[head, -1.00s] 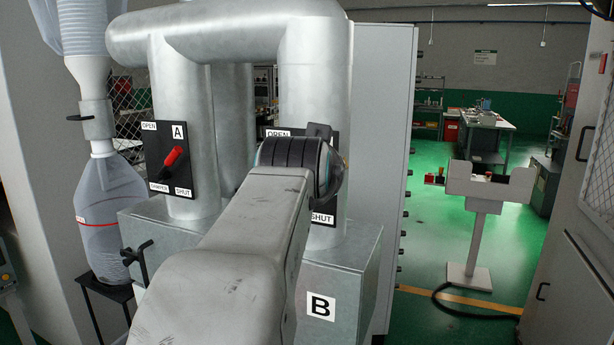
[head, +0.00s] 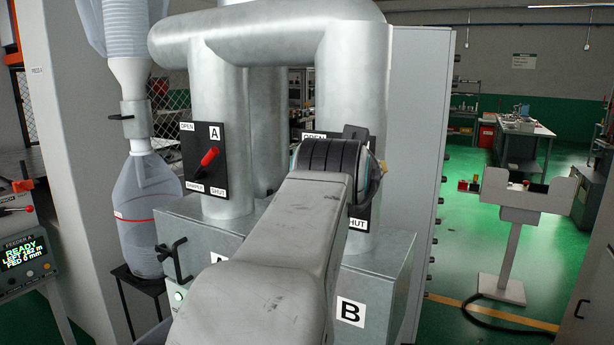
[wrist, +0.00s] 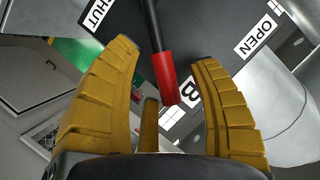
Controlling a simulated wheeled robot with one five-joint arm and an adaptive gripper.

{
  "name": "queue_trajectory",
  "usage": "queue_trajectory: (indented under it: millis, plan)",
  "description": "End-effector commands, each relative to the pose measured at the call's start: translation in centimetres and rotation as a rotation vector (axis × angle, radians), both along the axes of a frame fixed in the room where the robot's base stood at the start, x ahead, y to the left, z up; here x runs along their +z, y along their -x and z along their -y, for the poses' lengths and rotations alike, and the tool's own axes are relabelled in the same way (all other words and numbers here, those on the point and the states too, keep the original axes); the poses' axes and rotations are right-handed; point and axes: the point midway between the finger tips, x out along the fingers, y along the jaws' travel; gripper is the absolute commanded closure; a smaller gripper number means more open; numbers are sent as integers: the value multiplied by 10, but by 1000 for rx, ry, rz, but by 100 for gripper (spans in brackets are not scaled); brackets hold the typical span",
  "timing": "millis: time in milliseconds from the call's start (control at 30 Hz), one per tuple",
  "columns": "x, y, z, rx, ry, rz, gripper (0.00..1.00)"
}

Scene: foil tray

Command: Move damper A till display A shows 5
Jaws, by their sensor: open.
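Damper A is a black plate (head: 216,178) on the left duct, marked A, OPEN and SHUT. Its lever has a red grip (head: 209,157) that points up and right; nothing touches it. My arm stretches over the right duct in the head view, and my gripper's fingers are hidden there. In the wrist view my gripper (wrist: 165,58) is open, with yellow fingers on either side of a red lever tip (wrist: 165,78). The black plate (wrist: 205,30) behind that tip is marked B, OPEN and SHUT. I cannot make out a damper reading for display A.
A feeder A screen (head: 22,253) at left reads READY, LEFT 82 m, FED 0 mm. A box marked B (head: 370,285) stands below the ducts, with a black clamp handle (head: 173,260) at the neighbouring box.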

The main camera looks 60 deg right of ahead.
Motion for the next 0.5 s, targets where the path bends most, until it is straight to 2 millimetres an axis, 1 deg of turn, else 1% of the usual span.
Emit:
queue_trajectory:
  millis: [300, 500]
  plan:
    - [18, 13, -50, 0, 5, 1, 45]
    - [27, 19, -77, 0, 4, 1, 45]
